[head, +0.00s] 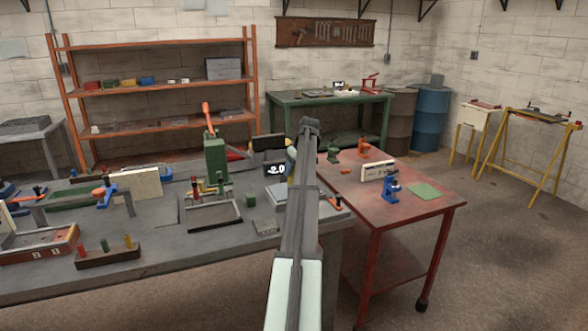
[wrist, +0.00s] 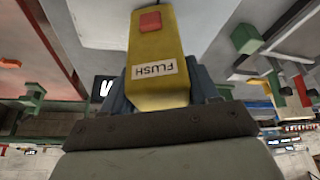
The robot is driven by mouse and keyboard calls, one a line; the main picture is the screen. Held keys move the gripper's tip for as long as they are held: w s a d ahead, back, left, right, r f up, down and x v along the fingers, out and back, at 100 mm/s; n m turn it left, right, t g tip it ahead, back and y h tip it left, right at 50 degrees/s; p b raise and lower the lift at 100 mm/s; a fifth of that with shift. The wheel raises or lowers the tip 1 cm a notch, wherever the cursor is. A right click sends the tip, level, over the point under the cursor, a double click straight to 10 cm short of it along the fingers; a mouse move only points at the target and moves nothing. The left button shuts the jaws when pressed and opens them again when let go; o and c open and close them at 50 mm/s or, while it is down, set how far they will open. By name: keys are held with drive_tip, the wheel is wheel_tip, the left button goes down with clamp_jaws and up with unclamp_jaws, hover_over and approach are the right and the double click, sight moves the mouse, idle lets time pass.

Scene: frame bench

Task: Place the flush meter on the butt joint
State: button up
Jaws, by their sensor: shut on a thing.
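The flush meter (wrist: 155,60) is a yellow block with a red button and a white FLUSH label, upside down in the wrist view. My gripper (wrist: 162,92) is shut on it, with a finger on each side. In the head view a sliver of yellow (head: 291,151) shows beside my arm, which hides most of the gripper. I cannot make out the butt joint for certain. A light grey plate (head: 275,194) lies on the bench just left of my arm, partly hidden by it.
The grey bench (head: 165,262) carries a green press (head: 215,160), a black tray (head: 213,214), a small green block (head: 250,200) and a dark box with a lit readout (head: 275,170).

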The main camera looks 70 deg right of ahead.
drive_tip(key=shift+f, duration=0.1)
drive_tip(key=o, duration=1.1)
drive_tip(key=v, duration=1.2)
